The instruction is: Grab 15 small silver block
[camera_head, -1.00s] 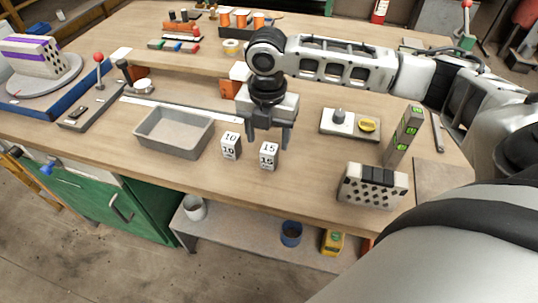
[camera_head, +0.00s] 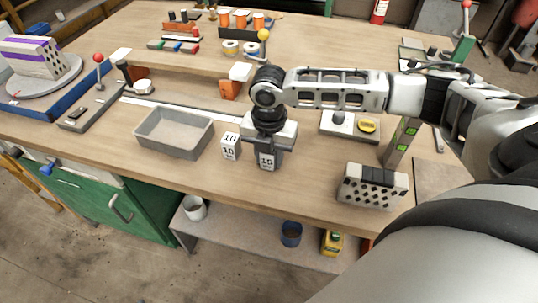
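The small silver block marked 15 (camera_head: 267,161) stands upright on the wooden bench, right of a similar block marked 10 (camera_head: 230,147). My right gripper (camera_head: 267,150) points down over the 15 block, with its fingers low around the block's upper part. The fingers are close to its sides, but I cannot tell whether they press on it. The gripper hides the block's top. My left gripper is not in view.
A grey metal tray (camera_head: 174,134) lies left of the blocks. A hollow brick (camera_head: 372,186) stands to the right, near the front edge. A spirit level (camera_head: 401,143) stands behind it. A plate with a knob and yellow disc (camera_head: 350,126) lies behind right.

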